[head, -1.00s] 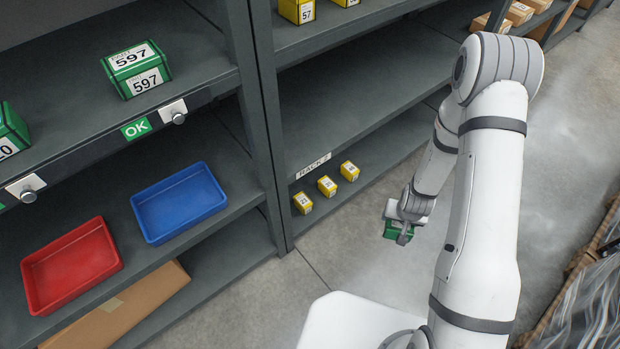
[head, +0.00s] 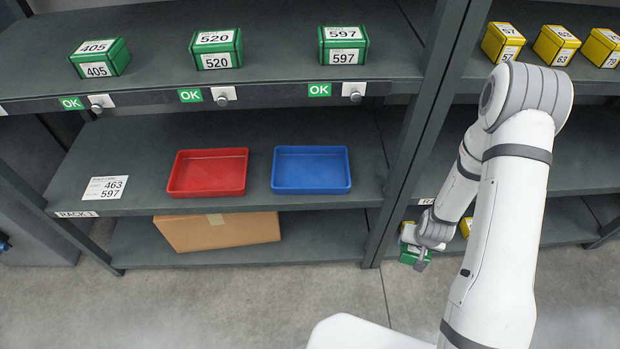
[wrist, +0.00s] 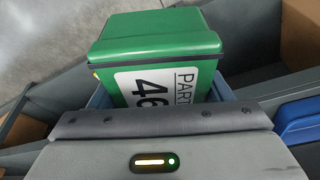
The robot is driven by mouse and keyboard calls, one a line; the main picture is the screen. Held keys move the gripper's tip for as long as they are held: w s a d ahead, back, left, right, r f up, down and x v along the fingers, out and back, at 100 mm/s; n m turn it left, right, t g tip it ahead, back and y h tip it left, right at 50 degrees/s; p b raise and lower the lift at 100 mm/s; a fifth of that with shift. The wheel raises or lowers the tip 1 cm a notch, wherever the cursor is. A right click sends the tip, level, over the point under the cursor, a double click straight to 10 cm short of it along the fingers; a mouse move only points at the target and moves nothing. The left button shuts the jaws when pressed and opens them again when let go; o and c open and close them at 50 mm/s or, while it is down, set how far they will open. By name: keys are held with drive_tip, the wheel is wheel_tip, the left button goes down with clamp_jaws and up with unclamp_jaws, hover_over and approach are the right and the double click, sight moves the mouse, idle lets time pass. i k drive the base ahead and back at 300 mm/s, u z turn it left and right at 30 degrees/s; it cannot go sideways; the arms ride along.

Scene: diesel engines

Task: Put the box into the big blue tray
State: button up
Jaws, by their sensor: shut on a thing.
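My gripper (head: 420,262) is shut on a green box (head: 411,257), held low in front of the right rack post in the head view. In the wrist view the green box (wrist: 157,48) fills the upper middle. Its white label shows "PART" and "46"; the rest is hidden by my gripper. The blue tray (head: 311,188) lies empty on the middle shelf, to the left of my gripper and higher in the head view. A blue edge, probably of a tray, shows at the right of the wrist view (wrist: 299,121).
A red tray (head: 190,190) sits left of the blue one, beside a paper sheet (head: 105,188) reading 463 and 597. Green boxes 405, 520 (head: 216,49) and 597 stand on the shelf above. A cardboard box (head: 218,231) lies below. A rack post (head: 425,130) separates my gripper from the trays.

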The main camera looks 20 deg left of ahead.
sight(293, 180)
drive_tip(key=z, duration=0.65)
drive_tip(key=i, duration=0.1)
drive_tip(key=u, duration=2.8)
drive_tip(key=i, duration=0.6)
drive_tip(key=z, duration=0.35)
drive_tip(key=k, duration=0.6)
drive_tip(key=u, duration=0.05)
